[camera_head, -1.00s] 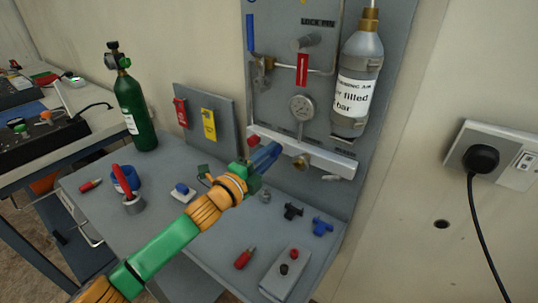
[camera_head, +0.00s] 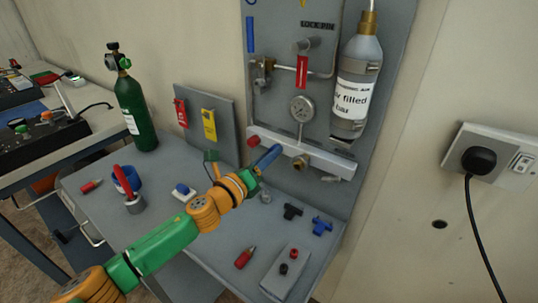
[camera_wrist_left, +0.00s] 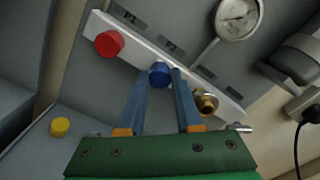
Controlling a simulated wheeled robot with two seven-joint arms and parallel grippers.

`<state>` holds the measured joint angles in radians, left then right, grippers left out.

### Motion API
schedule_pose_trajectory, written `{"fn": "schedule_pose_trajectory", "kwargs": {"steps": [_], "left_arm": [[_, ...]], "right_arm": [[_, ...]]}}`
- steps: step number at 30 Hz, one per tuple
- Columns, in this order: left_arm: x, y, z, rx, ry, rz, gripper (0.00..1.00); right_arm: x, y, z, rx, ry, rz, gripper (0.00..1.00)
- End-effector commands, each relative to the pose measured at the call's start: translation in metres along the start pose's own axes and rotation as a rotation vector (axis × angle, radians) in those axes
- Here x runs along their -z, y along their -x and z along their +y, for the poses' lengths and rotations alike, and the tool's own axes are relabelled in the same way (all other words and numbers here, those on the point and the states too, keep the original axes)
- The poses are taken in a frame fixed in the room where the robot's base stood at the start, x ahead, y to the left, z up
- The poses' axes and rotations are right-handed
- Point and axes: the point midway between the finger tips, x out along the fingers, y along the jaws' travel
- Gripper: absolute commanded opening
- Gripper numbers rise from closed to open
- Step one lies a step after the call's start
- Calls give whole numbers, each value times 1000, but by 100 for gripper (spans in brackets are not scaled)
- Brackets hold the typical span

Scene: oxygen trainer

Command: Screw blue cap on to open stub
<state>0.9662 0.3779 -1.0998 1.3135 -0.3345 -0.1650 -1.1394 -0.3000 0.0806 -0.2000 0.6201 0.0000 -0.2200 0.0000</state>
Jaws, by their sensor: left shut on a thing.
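The blue cap (camera_wrist_left: 159,74) is between the fingertips of my left gripper (camera_wrist_left: 160,82), which is shut on it. In the wrist view the cap lies against the middle of the white manifold bar (camera_wrist_left: 129,48). The stub behind it is hidden, and I cannot tell how far the cap is seated. In the head view my left gripper (camera_head: 270,156) reaches the front of the bar and hides the cap. A red cap (camera_head: 253,141) is left of it, and a brass fitting (camera_head: 300,162) is right of it. My right gripper is not in view.
A gauge (camera_head: 302,108) and a grey cylinder (camera_head: 357,85) are above the bar on the panel. A green cylinder (camera_head: 135,110) stands at the back left. Black (camera_head: 292,211) and blue (camera_head: 322,226) fittings and a red-tipped tool (camera_head: 246,258) lie on the bench.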

Motion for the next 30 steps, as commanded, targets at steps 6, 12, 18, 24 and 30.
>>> {"fn": "schedule_pose_trajectory", "kwargs": {"steps": [6,12,18,24,30], "left_arm": [[0,0,0,-1,-83,1,0],[1,0,0,0,-299,2,0],[0,0,0,1,-388,2,0],[1,0,0,1,-394,2,47],[1,0,0,1,-393,1,63]], "right_arm": [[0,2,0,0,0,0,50],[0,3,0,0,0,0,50],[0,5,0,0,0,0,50],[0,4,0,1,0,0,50],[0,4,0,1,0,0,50]]}}
